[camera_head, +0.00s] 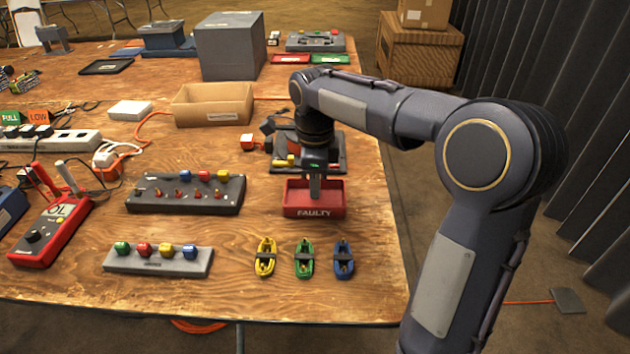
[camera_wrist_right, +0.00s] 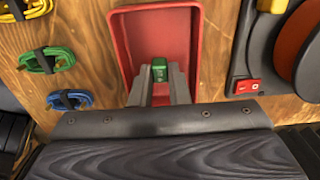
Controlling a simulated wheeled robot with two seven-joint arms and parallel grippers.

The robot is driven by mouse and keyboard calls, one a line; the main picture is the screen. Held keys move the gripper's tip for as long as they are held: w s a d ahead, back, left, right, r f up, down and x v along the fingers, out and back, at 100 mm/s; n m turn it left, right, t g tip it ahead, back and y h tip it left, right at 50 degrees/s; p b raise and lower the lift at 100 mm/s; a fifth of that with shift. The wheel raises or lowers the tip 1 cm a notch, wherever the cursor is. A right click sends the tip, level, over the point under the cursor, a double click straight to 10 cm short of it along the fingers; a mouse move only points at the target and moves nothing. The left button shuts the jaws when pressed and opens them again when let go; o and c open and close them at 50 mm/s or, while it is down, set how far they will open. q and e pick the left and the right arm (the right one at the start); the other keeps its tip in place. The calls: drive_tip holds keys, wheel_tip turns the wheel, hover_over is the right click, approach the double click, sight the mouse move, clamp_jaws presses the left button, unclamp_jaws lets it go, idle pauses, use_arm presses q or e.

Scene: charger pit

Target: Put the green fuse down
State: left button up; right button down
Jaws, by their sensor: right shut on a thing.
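The green fuse (camera_wrist_right: 160,70) shows in the right wrist view, between the fingers of my right gripper (camera_wrist_right: 160,82). My right gripper (camera_head: 315,190) is shut on it and points down over the red tray marked FAULTY (camera_head: 314,211). The red tray (camera_wrist_right: 123,40) also surrounds the fuse in the right wrist view. In the head view the fuse is hidden by the gripper and the tray's front wall. I cannot tell whether the fuse touches the tray floor. My left gripper is not in view.
Left of the tray is a dark fuse block (camera_head: 150,190) with coloured fuses. A grey holder (camera_head: 120,262) with several fuses lies nearer. Yellow (camera_head: 265,257), green (camera_head: 304,259) and blue (camera_head: 344,258) cable bundles lie in front of the tray. A cardboard box (camera_head: 215,104) stands behind.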

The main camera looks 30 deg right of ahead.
drive_tip(key=shift+f, duration=0.5)
drive_tip(key=c, duration=1.4)
unclamp_jaws()
wheel_tip(320, 180, up, 13)
drive_tip(key=p, duration=0.4)
drive_tip(key=s+a+f+n+t+y, duration=0.1)
drive_tip(key=s+a+f+n+t, duration=0.1)
drive_tip(key=s+n, duration=0.5)
drive_tip(key=s+a+f+n+t+y, duration=0.1)
drive_tip(key=s+a+f+n, duration=0.1)
drive_tip(key=s+f+n, duration=0.3)
drive_tip(key=s+a+f+n+t+y, duration=0.1)
drive_tip(key=s+a+f+n+t, duration=0.1)
drive_tip(key=s+n, duration=0.7)
drive_tip(key=shift+s+a+f+n+t+y, duration=0.2)
drive_tip(key=shift+a+f+n, duration=0.1)
drive_tip(key=shift+f, duration=0.25)
drive_tip(key=shift+s+a+f+n+t+y, duration=0.1)
drive_tip(key=shift+s+a+f+n+y, duration=0.15)
drive_tip(key=shift+f, duration=0.3)
drive_tip(key=shift+s+a+f+n, duration=0.1)
drive_tip(key=shift+a+f+n, duration=0.1)
drive_tip(key=shift+n, duration=0.15)
